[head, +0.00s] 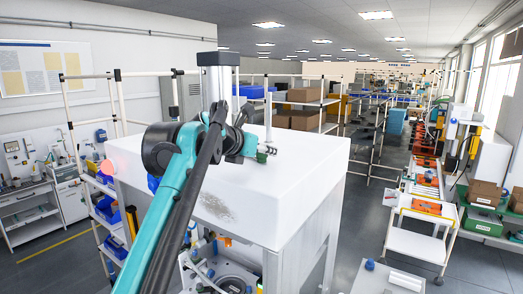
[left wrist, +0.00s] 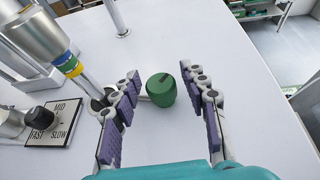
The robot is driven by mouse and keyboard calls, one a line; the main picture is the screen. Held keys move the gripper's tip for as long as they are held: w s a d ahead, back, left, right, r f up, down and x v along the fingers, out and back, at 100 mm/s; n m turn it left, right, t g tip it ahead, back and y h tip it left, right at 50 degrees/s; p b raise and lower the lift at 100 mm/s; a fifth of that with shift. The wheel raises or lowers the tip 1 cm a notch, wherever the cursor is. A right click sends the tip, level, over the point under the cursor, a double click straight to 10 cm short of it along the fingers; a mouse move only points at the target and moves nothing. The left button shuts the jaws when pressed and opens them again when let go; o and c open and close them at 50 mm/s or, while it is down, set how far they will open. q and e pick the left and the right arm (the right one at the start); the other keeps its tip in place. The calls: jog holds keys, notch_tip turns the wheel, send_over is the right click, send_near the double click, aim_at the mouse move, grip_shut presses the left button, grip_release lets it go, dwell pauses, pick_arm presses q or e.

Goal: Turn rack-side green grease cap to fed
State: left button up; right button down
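The green grease cap (left wrist: 161,91) shows in the left wrist view, with a dark mark on its top and a pale stem at its left side. It stands at the white press housing. My left gripper (left wrist: 160,76) is open, its purple-padded fingers on either side of the cap with gaps on both sides. In the head view my left gripper (head: 262,148) is at the top of the white press housing (head: 280,195), and a small green part shows beside it. My right gripper is not in view.
In the left wrist view, a FAST/MID/SLOW plate (left wrist: 62,125) with a black knob (left wrist: 38,118) and a metal cylinder with coloured bands (left wrist: 68,62) are left of the fingers. A metal post (left wrist: 117,18) stands beyond. The white surface right of the cap is clear.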

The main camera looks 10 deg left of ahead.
pick_arm(q)
jog(key=shift+w, duration=0.1)
grip_shut()
jog(key=m+h+p, duration=0.1)
jog(key=m+g+h+p, duration=0.1)
jog(key=h, duration=0.1)
jog(key=shift+a+r+m+p, duration=0.15)
jog(key=shift+m+p, duration=0.2)
jog(key=shift+m, duration=0.05)
jog(key=m+g+h+p, duration=0.4)
jog(key=shift+w+m, duration=0.1)
jog(key=shift+m, duration=0.2)
jog(key=shift+m+g+h+p, duration=0.4)
jog(key=shift+m+g+p, duration=0.3)
jog(key=shift+m+g+h, duration=0.5)
jog(key=shift+m+g, duration=0.4)
jog(key=shift+g, duration=0.1)
jog(key=shift+f+m+g, duration=0.2)
jog(key=shift+m+g, duration=0.1)
